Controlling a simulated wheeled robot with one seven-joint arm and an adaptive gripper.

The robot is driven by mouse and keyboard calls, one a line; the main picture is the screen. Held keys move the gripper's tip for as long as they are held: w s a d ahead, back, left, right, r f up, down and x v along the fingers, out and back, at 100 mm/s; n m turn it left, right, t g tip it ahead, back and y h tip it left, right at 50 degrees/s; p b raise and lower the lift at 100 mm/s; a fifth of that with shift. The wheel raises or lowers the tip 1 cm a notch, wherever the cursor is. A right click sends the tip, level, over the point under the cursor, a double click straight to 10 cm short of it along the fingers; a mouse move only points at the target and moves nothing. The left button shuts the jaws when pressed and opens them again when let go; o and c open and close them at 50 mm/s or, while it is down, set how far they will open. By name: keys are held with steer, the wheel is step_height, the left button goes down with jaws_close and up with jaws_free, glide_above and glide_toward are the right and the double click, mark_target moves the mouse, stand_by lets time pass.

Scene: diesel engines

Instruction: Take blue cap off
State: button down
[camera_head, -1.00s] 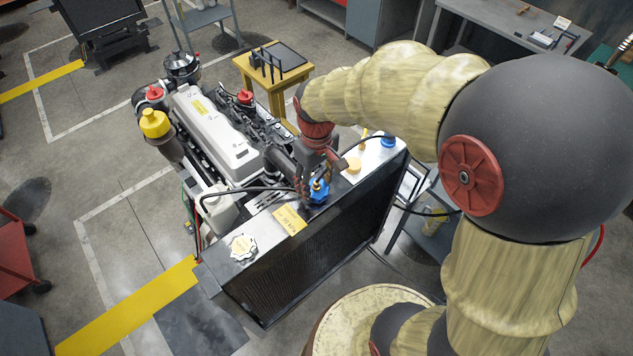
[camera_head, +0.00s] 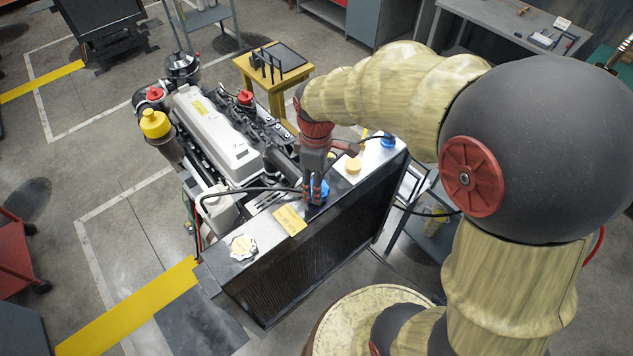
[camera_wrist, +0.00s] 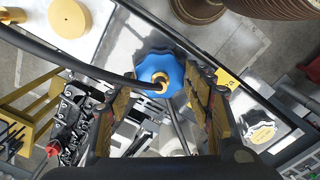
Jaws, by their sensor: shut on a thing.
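The blue cap (camera_head: 320,192) sits on the top of the radiator (camera_head: 262,222), near its middle. In the wrist view the blue cap (camera_wrist: 160,70) is a lobed knob with a brass-coloured centre, and a black hose crosses in front of it. My gripper (camera_head: 316,190) reaches down from above and is shut on this cap. In the wrist view its two fingers (camera_wrist: 163,80) stand on either side of the cap. The exact finger contact is partly hidden.
A yellow label (camera_head: 290,220) lies close to the gripper. The white-topped engine (camera_head: 215,130) stands behind. A black hose (camera_head: 245,188) runs beside the gripper.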

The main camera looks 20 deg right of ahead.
steer(key=shift+r, duration=0.15)
steer(key=shift+r+p, duration=2.05)
steer(key=shift+r, duration=0.9)
